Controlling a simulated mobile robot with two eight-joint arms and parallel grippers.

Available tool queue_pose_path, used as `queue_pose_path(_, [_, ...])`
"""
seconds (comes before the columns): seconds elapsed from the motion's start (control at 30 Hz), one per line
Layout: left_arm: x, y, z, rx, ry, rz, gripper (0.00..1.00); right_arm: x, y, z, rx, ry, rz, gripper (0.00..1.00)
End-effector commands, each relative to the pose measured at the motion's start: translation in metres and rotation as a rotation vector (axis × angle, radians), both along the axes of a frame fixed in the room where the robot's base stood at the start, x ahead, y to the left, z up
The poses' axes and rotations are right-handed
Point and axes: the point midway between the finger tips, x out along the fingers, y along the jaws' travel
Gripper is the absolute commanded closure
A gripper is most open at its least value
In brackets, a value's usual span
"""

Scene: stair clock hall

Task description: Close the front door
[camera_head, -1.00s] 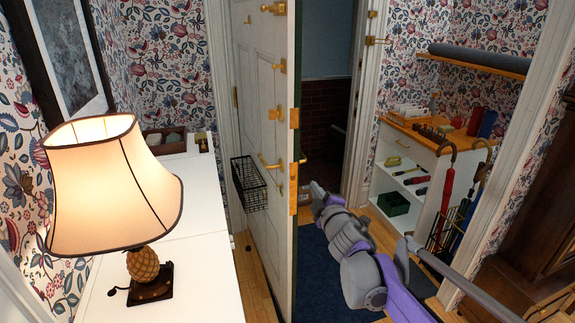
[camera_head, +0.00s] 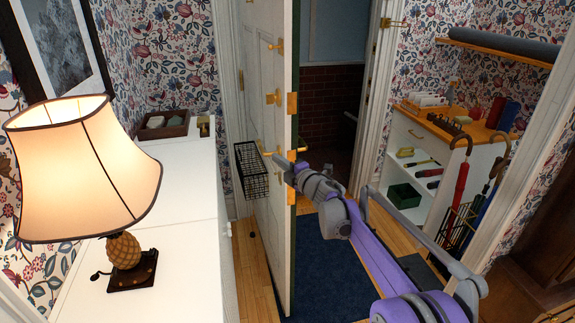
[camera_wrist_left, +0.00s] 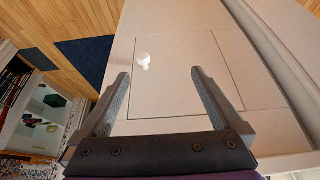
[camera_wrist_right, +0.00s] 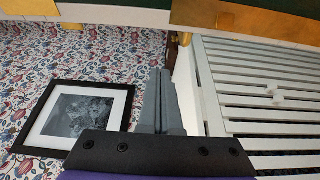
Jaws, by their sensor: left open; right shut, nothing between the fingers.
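The front door (camera_head: 270,226) stands open in the head view, white on its inner face, with its edge towards me. It carries brass fittings (camera_head: 274,97) and a black wire basket (camera_head: 252,169). My right gripper (camera_head: 281,164) is shut and empty at the door's edge, just below a brass plate; I cannot tell whether it touches. In the right wrist view its closed fingers (camera_wrist_right: 160,85) point towards a band with brass plates at the top. My left gripper (camera_wrist_left: 160,80) is open and empty in the left wrist view, over a white panel with a round knob (camera_wrist_left: 143,60).
A lit lamp (camera_head: 124,250) stands on a white cabinet (camera_head: 190,230) at left. A dark blue mat (camera_head: 325,260) lies right of the door, before the open doorway (camera_head: 332,100). A shelf unit (camera_head: 432,150) and umbrellas (camera_head: 461,187) stand at right.

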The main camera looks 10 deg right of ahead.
Motion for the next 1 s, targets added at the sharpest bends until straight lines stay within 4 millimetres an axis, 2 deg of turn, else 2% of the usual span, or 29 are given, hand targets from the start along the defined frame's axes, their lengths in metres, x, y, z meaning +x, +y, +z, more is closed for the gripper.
queue_pose_path(0.1, [0.0, 0.0, 0.004, 0.0, -0.001, 0.0, 0.0, 0.024, 0.011, 0.001, 0.001, -0.001, 0.002, 1.0])
queue_pose_path(0.2, [0.001, 0.0, 0.005, 0.0, -0.002, 0.0, 0.0, 0.036, 0.011, 0.001, 0.0, 0.0, -0.002, 1.0])
queue_pose_path(0.33, [0.001, 0.0, 0.006, 0.0, -0.002, 0.0, 0.0, 0.036, -0.012, 0.0, 0.0, 0.0, -0.004, 1.0])
queue_pose_path(0.5, [0.001, 0.0, 0.006, 0.0, -0.002, 0.0, 0.0, 0.036, -0.023, 0.0, 0.0, 0.0, -0.001, 1.0])
queue_pose_path(1.0, [0.001, 0.0, 0.007, 0.0, -0.002, 0.0, 0.0, 0.035, -0.029, 0.0, 0.001, 0.0, -0.001, 1.0])
